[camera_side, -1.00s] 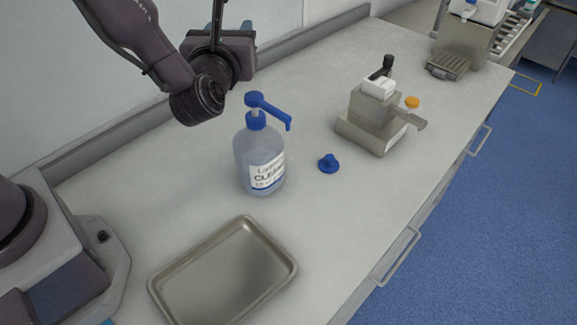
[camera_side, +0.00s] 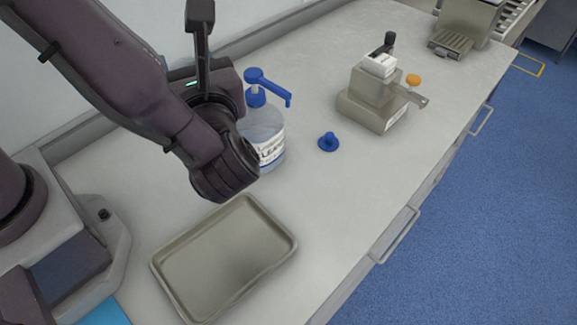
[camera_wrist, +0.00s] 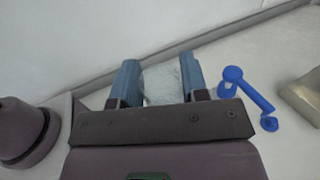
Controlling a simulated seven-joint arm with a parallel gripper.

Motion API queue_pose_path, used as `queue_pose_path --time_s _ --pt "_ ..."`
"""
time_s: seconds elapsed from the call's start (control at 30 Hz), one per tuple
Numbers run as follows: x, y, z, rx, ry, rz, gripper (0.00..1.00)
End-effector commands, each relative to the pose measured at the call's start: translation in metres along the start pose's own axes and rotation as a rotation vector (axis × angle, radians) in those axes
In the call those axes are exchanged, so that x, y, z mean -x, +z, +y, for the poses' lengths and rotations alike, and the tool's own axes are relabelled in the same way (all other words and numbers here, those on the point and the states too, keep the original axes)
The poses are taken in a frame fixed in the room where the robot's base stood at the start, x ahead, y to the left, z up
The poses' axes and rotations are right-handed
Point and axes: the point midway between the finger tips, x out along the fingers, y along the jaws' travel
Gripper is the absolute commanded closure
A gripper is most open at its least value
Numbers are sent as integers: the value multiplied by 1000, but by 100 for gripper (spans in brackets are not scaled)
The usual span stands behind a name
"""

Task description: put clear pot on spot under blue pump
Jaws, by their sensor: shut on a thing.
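My gripper (camera_wrist: 160,78) has its blue fingers shut on a clear, see-through pot (camera_wrist: 163,84) in the wrist view. In the side view the fingers and pot are hidden behind my arm. The blue pump (camera_side: 268,86) tops a clear bottle (camera_side: 266,125) with a white label; my wrist covers the bottle's lower left part there. The pump also shows right of the fingers in the wrist view (camera_wrist: 247,88). A small blue knob-like piece (camera_side: 328,142) stands on the table, right of the bottle and near the nozzle side. I cannot make out a marked spot under the nozzle.
An empty metal tray (camera_side: 180,248) lies in front of the bottle. A beige device (camera_side: 372,103) with an orange knob (camera_side: 413,80) stands to the right. The grey table (camera_side: 330,205) is clear between tray and front edge. A wall runs along the back.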

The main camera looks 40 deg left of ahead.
Motion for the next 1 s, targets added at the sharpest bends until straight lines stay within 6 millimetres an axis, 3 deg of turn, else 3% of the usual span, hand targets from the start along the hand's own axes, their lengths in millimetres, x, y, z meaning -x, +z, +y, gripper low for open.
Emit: queue_pose_path --time_s 0.3,0.57,1.0 --pt "-1 -86 0 -5 -1 -2 83" --pt "0 -115 -8 1 -1 1 83" --pt "-2 -164 -101 0 -1 -1 83"
